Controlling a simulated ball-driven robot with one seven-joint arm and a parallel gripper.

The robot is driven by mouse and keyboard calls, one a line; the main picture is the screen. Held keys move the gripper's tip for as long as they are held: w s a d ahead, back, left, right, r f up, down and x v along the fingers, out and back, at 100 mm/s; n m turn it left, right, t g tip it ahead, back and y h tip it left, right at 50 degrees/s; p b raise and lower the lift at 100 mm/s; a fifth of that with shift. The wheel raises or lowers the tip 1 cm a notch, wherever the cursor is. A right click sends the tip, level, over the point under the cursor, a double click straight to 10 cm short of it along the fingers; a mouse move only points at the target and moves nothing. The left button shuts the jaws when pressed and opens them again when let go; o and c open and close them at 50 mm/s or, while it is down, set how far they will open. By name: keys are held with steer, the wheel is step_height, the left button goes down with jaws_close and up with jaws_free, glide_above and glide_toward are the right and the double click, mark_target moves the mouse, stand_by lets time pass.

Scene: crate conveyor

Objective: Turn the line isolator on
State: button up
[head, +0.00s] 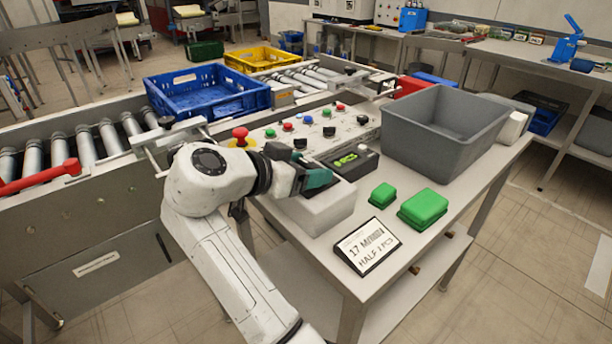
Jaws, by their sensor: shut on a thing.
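A grey control panel (345,128) with coloured buttons and black knobs stands at the back of the white table. A red mushroom button (240,133) on a yellow base is at its left end. I cannot tell which control is the line isolator. My gripper (316,179), dark with teal parts, is in front of the panel, above a pale box and left of a black device with a green display (350,158). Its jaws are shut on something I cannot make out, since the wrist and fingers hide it. The panel's near edge is partly hidden too.
A pale box (322,212) lies close under my gripper. A grey bin (440,140), green boxes (424,207) and a sign (367,246) share the table. The roller conveyor with a blue crate (205,95) runs behind. A red lever (40,178) is at far left.

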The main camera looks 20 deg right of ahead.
steer(key=shift+w+f+m+g+b, duration=0.1)
steer(key=shift+m+g+b, duration=0.2)
steer(key=shift+m+g, duration=0.25)
steer(key=o, duration=1)
steer(key=shift+o, duration=0.2)
steer(key=v, duration=1)
steer(key=shift+a, duration=0.4)
